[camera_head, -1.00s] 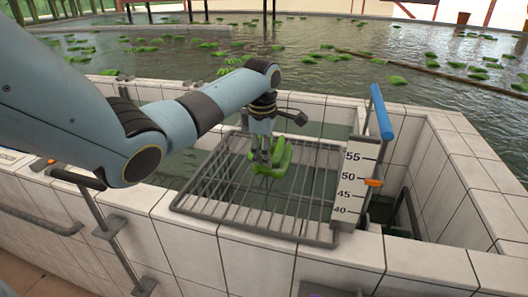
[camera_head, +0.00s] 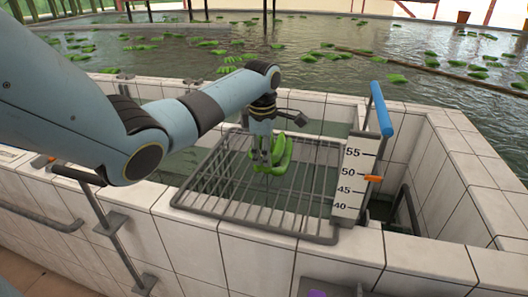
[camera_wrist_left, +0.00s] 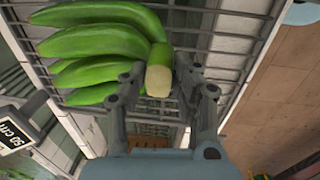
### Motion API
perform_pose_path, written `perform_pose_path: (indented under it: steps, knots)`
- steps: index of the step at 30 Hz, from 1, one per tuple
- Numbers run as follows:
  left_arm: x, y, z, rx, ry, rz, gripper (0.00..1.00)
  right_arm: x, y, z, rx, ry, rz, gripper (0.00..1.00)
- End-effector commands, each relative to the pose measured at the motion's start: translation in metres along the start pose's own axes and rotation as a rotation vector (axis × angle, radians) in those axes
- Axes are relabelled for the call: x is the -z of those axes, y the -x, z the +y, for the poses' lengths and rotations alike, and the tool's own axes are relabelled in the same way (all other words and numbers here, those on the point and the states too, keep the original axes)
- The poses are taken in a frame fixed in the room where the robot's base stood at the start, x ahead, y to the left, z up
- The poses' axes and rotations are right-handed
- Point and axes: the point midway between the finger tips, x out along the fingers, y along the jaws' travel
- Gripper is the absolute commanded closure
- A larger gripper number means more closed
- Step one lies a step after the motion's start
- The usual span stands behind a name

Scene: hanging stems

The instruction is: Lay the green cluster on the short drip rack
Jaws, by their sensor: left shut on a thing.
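The green cluster (camera_head: 281,158) is a hand of green bananas with a pale cut stem. It is at the drip rack's upper part, on or just above the bars; I cannot tell if it touches them. My left gripper (camera_head: 262,163) points down and is shut on the cluster. In the left wrist view, the fingers (camera_wrist_left: 166,92) hold the stem end, and the fruits of the cluster (camera_wrist_left: 95,45) spread to the left over the bars. The short drip rack (camera_head: 272,222) is a grey metal grid across the tiled basin. My right gripper is not in view.
A white depth scale (camera_head: 355,180) and a blue-topped post (camera_head: 381,110) stand right of the rack. White tiled walls (camera_head: 330,258) edge the basin. More green clusters float in the water (camera_head: 300,62) behind.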

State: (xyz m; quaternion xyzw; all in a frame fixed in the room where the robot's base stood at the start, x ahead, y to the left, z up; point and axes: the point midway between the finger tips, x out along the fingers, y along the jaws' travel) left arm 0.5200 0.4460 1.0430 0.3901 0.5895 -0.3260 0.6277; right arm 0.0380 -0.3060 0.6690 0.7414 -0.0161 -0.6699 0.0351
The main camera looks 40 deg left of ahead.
Motion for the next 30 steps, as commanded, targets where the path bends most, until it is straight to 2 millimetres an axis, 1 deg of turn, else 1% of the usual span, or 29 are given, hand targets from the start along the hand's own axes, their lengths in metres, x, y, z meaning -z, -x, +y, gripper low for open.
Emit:
perform_pose_path:
  steps: [1,6,18,19,24,25,30]
  knots:
    - [0.0004,-0.0042,-0.0018,0.002,0.0,0.001,1.0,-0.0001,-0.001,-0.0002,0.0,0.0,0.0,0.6]
    - [0.0004,-0.0076,-0.0023,0.002,0.0,0.001,1.0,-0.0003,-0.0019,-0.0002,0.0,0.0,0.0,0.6]
    - [0.0007,-0.0096,-0.0027,0.003,0.001,0.002,1.0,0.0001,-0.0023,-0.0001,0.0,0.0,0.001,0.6]
    - [0.0007,-0.0095,-0.0027,0.003,0.001,0.002,0.69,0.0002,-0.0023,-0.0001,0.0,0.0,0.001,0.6]
    - [0.0006,-0.0088,-0.0023,0.002,0.001,0.002,0.47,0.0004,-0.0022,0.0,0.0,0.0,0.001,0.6]
    - [0.0006,-0.0087,-0.0022,0.002,0.001,0.002,0.44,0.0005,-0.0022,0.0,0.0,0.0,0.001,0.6]
    - [0.0006,-0.0085,-0.0022,0.002,0.001,0.001,0.44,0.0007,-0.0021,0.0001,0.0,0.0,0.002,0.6]
